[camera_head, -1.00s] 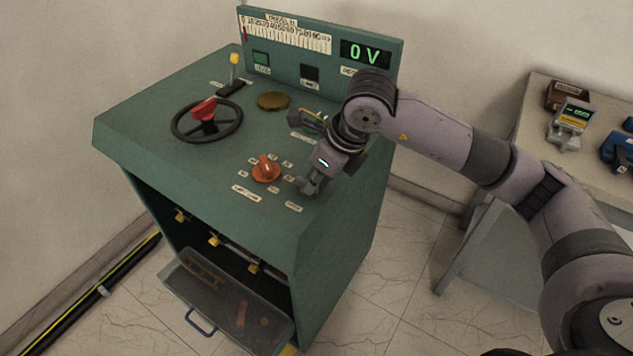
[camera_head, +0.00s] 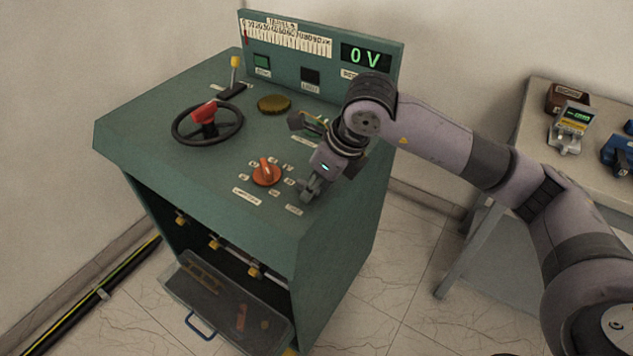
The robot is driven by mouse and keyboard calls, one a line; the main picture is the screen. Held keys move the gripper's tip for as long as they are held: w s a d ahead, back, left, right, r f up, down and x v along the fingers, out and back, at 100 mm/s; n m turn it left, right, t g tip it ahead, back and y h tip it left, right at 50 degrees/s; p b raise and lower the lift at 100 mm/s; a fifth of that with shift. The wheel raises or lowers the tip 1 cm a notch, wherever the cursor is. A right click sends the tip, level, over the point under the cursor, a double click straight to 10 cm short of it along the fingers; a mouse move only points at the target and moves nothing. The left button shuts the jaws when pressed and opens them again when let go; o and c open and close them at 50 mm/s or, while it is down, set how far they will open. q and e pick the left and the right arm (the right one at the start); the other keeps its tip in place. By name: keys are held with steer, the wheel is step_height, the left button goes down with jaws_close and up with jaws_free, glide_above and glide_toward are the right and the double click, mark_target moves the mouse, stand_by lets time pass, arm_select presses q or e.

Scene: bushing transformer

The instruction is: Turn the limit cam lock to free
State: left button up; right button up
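My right gripper (camera_head: 308,190) points down at the near right part of the green console top (camera_head: 215,185). It sits just right of an orange knob (camera_head: 266,172), which has several small labels around it. Two small labels lie left of and in front of the fingertips. The limit cam lock cannot be made out; the gripper covers the spot beside these labels. I cannot tell whether the fingers are open, shut or touching a part there. My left gripper is not in view.
The upright panel's display (camera_head: 366,55) reads 0 V. A side table (camera_head: 535,100) with instruments stands at the right.

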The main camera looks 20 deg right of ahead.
steer(key=v, duration=1.2)
stand_by(0.3)
